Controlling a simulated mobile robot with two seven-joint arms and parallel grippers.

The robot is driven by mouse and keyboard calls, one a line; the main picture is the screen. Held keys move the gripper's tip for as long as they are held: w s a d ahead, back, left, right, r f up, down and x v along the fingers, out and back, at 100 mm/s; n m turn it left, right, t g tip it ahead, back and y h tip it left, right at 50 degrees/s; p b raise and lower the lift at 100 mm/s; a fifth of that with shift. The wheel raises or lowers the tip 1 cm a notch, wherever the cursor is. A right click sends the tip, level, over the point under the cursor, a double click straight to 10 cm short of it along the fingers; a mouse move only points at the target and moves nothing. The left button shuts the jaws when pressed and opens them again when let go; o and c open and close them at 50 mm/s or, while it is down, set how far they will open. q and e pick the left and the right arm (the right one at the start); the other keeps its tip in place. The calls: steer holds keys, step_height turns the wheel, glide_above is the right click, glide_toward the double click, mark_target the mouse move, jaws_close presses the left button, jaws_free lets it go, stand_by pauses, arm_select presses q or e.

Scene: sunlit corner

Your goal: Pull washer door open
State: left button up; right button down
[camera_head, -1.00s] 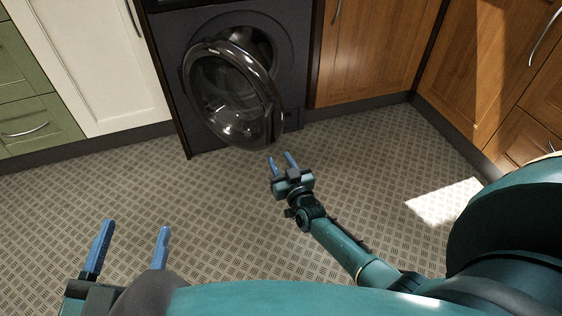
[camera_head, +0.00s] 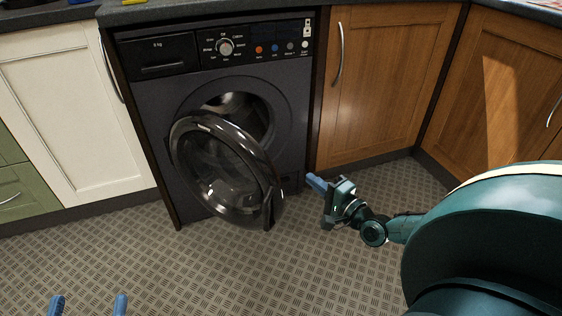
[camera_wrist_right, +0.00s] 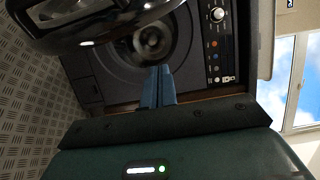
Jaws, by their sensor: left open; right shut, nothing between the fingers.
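The dark washer (camera_head: 290,97) stands under the counter in the head view. Its round glass door (camera_head: 222,172) is swung out toward the lower left, and part of the drum opening (camera_head: 243,113) shows behind it. My right gripper (camera_head: 312,181) is shut and empty, just right of the door's free edge and apart from it in that view. In the right wrist view its blue fingers (camera_wrist_right: 158,88) are together in front of the washer front, with the door rim (camera_wrist_right: 95,32) at upper left. My left gripper (camera_head: 88,305) is open and empty at the bottom left, with only its fingertips showing.
A wooden cabinet (camera_head: 385,85) stands right of the washer, and a white cabinet (camera_head: 70,115) stands left. The patterned floor (camera_head: 230,265) in front is clear. A dark counter (camera_head: 210,10) runs above the washer.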

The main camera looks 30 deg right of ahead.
steer(key=w+a+b, duration=0.1)
steer(key=w+b, duration=0.3)
steer(key=w, duration=0.6)
arm_select(q)
steer(key=shift+s+d+r+h+p, duration=0.1)
steer(key=shift+d+r+h+p, duration=0.2)
steer(key=shift+h, duration=0.2)
arm_select(e)
steer(key=shift+s+a, duration=0.55)
steer(key=shift+a, duration=0.35)
steer(key=shift+s+a, duration=0.5)
steer(key=shift+a, duration=0.4)
arm_select(q)
steer(key=shift+a, duration=0.1)
steer(key=shift+r, duration=0.15)
arm_select(e)
steer(key=shift+a+r, duration=0.1)
